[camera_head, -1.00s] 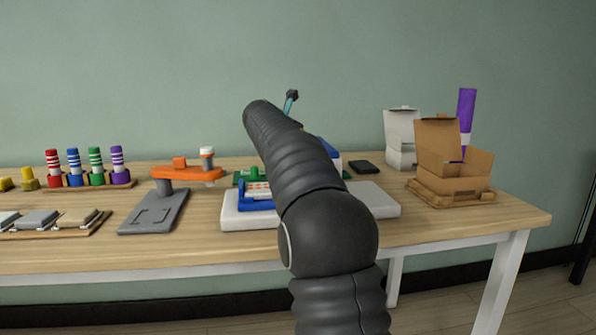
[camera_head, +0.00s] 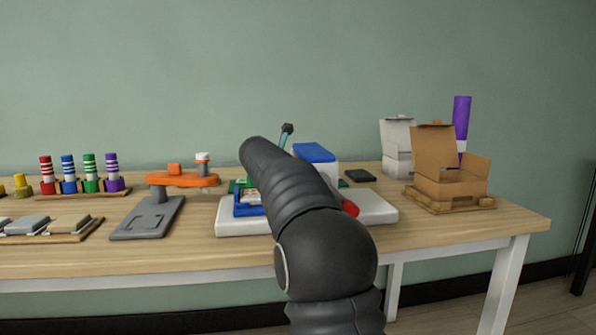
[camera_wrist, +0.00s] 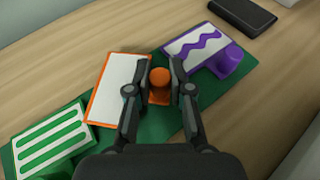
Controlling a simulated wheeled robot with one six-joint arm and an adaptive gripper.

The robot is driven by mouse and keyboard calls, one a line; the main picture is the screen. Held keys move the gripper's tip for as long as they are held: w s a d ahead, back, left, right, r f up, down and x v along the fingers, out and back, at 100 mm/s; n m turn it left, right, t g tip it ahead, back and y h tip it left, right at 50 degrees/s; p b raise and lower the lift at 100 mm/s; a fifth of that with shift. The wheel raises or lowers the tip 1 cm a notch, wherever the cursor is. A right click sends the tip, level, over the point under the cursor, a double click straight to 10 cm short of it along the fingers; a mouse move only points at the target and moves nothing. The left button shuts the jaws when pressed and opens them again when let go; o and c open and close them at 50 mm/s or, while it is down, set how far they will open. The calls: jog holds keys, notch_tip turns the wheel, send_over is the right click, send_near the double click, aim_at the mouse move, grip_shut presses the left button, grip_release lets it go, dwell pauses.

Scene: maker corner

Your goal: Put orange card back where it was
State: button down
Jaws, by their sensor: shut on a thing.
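The orange card (camera_wrist: 113,88), white with an orange border, shows in the wrist view with its orange knob (camera_wrist: 160,80) at its right side. My gripper (camera_wrist: 159,72) is shut on this knob, one finger on each side. The card is over a green mat (camera_wrist: 185,119), between a green-striped card (camera_wrist: 50,138) on the left and a purple wavy-line card (camera_wrist: 199,43) on the right. I cannot tell whether the orange card touches the mat. In the head view my arm hides the gripper and the orange card.
A blue-lidded white box (camera_head: 316,155) and a red thing (camera_head: 350,208) are beside my arm. A white board (camera_head: 375,206) lies in front. A dark flat box (camera_head: 360,175) and an open cardboard box (camera_head: 447,178) are to the right. An orange-armed stand (camera_head: 160,205) is left.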

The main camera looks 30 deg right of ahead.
jog(key=shift+f, duration=0.25)
jog(key=c, duration=1.1)
grip_release()
jog(key=shift+o, duration=0.2)
jog(key=shift+s+a+r, duration=0.1)
jog(key=shift+a+r, duration=0.05)
jog(key=shift+r, duration=0.45)
jog(key=p+v, duration=0.1)
jog(key=v, duration=1)
jog(key=shift+s+a, duration=0.2)
jog(key=shift+s, duration=0.05)
